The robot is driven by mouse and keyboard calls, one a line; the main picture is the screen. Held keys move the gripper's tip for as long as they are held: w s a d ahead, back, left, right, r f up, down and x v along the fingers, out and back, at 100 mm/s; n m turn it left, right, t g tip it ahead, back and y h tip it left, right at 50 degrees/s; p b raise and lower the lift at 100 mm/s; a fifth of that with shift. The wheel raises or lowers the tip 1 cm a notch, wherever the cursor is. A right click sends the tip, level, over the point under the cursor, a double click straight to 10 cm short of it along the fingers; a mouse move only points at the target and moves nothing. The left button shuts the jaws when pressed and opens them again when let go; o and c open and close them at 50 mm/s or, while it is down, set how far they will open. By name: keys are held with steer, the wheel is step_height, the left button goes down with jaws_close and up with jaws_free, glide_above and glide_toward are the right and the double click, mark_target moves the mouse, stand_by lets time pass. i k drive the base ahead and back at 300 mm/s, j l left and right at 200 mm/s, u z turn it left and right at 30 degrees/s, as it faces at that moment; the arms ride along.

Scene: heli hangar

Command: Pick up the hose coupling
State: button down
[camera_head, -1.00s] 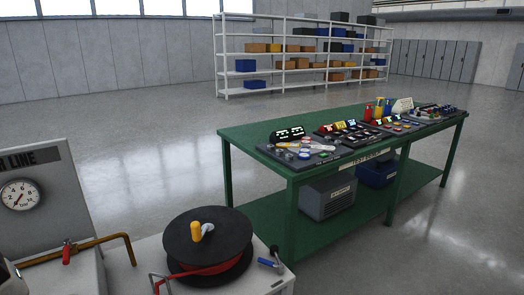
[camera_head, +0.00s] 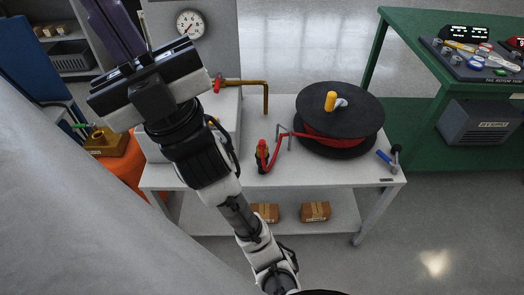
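A red hose runs left from the black hose reel (camera_head: 340,112) on the white cart. Its end piece, which looks like the hose coupling (camera_head: 262,156), is a small orange-red and dark fitting near the middle of the cart top. A thin grey bracket stands beside the hose. My gripper (camera_head: 130,30) is at the upper left, raised and left of the coupling, apart from it. Its fingers point toward the top edge and are partly cut off, so their opening is unclear.
A brass pipe (camera_head: 267,98) with a red valve handle (camera_head: 218,83) rises behind the coupling. A gauge (camera_head: 190,24) is on the panel behind. A blue-handled tool (camera_head: 386,160) lies at the cart's right. A green bench (camera_head: 405,70) stands at right. The cart's front middle is clear.

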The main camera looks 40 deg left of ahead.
mark_target(258, 148)
steer(key=u, duration=2.2)
steer(key=i+j+z, duration=0.1)
steer(key=z, duration=0.25)
steer(key=i+j+z, duration=0.1)
steer(key=z, duration=0.25)
steer(key=j+z, duration=0.35)
